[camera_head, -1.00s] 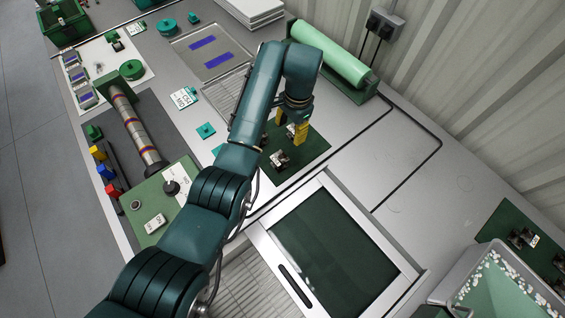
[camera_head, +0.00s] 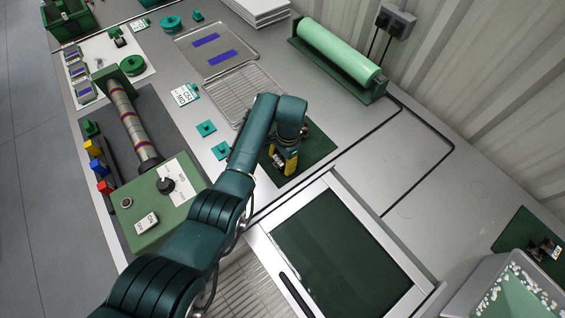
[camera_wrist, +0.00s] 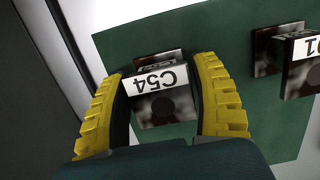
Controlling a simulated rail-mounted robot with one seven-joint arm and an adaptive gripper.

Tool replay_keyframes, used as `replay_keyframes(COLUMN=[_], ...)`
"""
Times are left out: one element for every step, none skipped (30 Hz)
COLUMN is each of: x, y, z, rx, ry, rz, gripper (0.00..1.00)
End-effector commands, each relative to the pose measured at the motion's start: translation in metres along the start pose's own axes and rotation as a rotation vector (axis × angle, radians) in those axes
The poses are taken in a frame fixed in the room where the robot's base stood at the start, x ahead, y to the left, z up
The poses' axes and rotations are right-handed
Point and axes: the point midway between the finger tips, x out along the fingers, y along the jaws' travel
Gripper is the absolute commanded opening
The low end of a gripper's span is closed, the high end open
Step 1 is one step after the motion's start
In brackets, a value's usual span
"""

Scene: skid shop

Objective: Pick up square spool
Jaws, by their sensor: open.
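A dark, mottled piece with square plates and a white label reading C54, upside down (camera_wrist: 160,107), lies on a dark green mat (camera_wrist: 235,120). It looks like the square spool. My gripper (camera_wrist: 161,72) is open, with one yellow finger on each side of this piece. I cannot tell whether the fingers touch it. In the head view my gripper (camera_head: 284,160) is low over the green mat (camera_head: 318,148) and hides the piece. A similar dark piece with a white label (camera_wrist: 302,62) sits to the right in the wrist view, apart from the fingers.
A glass-topped dark panel in a pale frame (camera_head: 345,250) lies in front of the mat. A wire rack (camera_head: 232,90) and teal square pieces (camera_head: 206,128) lie to the left.

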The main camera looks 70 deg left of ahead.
Motion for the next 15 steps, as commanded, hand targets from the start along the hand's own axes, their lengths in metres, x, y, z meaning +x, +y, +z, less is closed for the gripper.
replay_keyframes(x=[0.0069,0.0076,0.0073,0.0068,0.0064,0.0064,0.0064,0.0064,0.0065,0.0065,0.0065,0.0065,0.0065,0.0064,0.0064], y=[-0.0004,-0.0005,-0.0006,-0.0007,-0.0007,-0.0006,-0.0006,-0.0005,-0.0005,-0.0004,-0.0004,-0.0004,-0.0004,-0.0004,-0.0004], z=[-0.0006,-0.0007,-0.0007,-0.0007,-0.0007,-0.0006,-0.0005,-0.0005,-0.0005,-0.0004,-0.0004,-0.0004,-0.0004,-0.0004,-0.0005], rx=[0.000,0.000,0.000,0.000,0.000,0.000,0.000,0.000,0.000,0.000,0.000,0.000,0.000,0.000,0.000], ry=[0.001,0.002,0.003,0.003,0.003,0.003,0.002,0.002,0.002,0.002,0.002,0.002,0.002,0.002,0.002], rz=[0.000,-0.001,-0.002,-0.002,-0.002,-0.002,-0.002,-0.001,-0.001,-0.001,-0.001,-0.001,-0.001,-0.001,-0.001], gripper=[0.62,0.62,0.62,0.62,0.62,0.62,0.62,0.61,0.54,0.48,0.42,0.34,0.29,0.23,0.15])
